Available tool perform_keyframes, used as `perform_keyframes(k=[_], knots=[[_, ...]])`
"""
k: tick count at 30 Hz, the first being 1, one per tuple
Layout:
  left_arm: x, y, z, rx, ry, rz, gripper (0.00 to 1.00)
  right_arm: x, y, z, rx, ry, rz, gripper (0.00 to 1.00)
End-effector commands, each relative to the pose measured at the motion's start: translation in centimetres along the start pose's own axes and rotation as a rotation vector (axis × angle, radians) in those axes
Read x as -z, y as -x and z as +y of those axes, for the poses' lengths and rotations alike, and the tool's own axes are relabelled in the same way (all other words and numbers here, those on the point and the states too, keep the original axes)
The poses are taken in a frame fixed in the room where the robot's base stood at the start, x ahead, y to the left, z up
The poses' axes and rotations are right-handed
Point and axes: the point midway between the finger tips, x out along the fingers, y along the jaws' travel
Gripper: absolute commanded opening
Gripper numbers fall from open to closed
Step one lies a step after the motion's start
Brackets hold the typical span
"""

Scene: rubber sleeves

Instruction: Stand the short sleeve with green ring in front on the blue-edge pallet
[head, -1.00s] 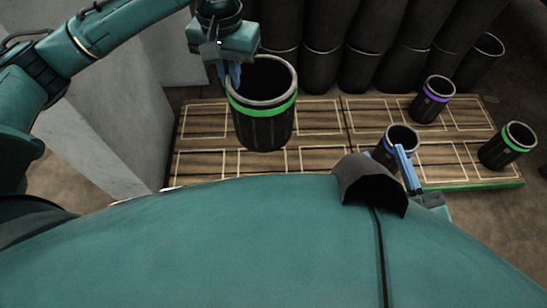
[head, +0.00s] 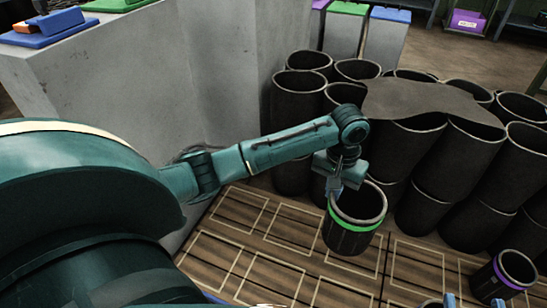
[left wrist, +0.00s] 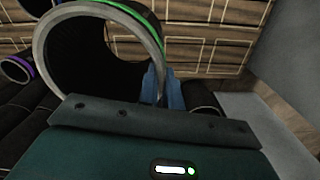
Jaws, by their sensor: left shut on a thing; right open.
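The short black sleeve with a green ring (head: 350,225) hangs upright from my left gripper (head: 335,186) in the head view. The left gripper is shut on its rim. In the left wrist view the blue fingers (left wrist: 163,88) pinch the wall of this sleeve (left wrist: 95,50). The blue-edge pallet (head: 235,235) is wooden with pale rectangles, and a bit of its blue edge shows at the bottom. The sleeve is over its back right part; any gap under it is hard to judge.
A second pallet (head: 408,270) adjoins on the right, with a purple-ringed sleeve (head: 503,278) on it. Tall black sleeves (head: 455,165) stand crowded behind. A grey concrete wall (head: 150,90) stands at left. The left pallet's visible front area is clear.

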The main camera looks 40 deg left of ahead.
Motion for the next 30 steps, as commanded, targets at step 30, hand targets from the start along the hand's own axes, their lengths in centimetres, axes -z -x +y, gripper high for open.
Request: perform_keyframes(k=[30], knots=[[-14.9,-29.6,-16.4,-0.002,0.202,0.007,0.00,-1.5,0.2,-0.3,-0.004,-0.036,0.006,0.46]])
